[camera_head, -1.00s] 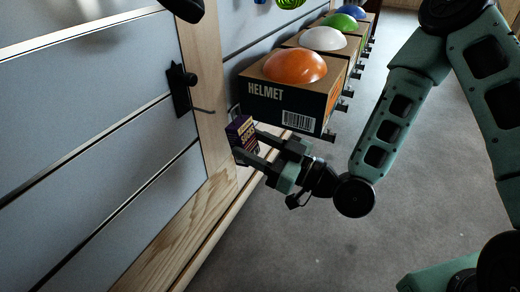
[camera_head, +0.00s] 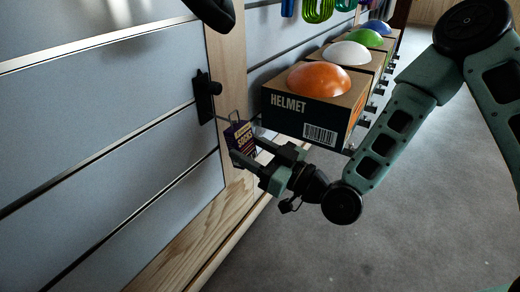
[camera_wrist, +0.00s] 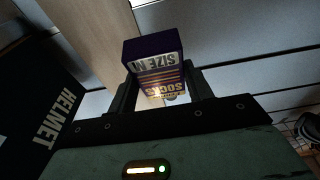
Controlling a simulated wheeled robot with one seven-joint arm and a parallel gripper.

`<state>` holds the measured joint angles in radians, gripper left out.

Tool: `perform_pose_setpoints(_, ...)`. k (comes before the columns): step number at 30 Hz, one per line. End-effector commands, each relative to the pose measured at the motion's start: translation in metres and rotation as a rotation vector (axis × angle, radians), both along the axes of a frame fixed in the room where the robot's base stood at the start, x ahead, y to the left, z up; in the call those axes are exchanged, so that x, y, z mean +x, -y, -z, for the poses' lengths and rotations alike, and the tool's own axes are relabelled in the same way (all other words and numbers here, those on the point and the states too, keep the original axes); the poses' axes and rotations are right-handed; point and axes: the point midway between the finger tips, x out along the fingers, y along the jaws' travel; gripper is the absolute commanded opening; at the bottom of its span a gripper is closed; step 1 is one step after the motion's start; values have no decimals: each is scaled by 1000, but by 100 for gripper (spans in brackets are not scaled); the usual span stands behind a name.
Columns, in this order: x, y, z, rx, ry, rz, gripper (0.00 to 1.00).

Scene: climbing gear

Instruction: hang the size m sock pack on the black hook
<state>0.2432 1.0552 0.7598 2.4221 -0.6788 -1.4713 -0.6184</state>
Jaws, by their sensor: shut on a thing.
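The size M sock pack (camera_head: 240,136) is a small purple box with a label reading "SOCKS" and a wire loop at its top. My gripper (camera_head: 250,155) is shut on it and holds it off the wall. In the wrist view the pack (camera_wrist: 153,62) sits between the fingers, with "SIZE M" readable. The black hook (camera_head: 207,97) is fixed to the wooden post, its thin prong pointing right toward the pack's loop. The loop is close to the prong's end in the head view; I cannot tell whether they touch.
A cardboard helmet box (camera_head: 312,115) with an orange helmet (camera_head: 319,79) stands on brackets just right of the pack. More boxed helmets line up behind it. Grey slatted wall panels (camera_head: 100,130) lie left. Open floor (camera_head: 400,220) lies right.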

Motion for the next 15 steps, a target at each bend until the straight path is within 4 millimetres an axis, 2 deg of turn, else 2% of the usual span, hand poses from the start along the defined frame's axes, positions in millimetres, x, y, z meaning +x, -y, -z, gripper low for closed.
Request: perform_pose_setpoints(15, 12, -16, 9, 1, 0, 0, 27)
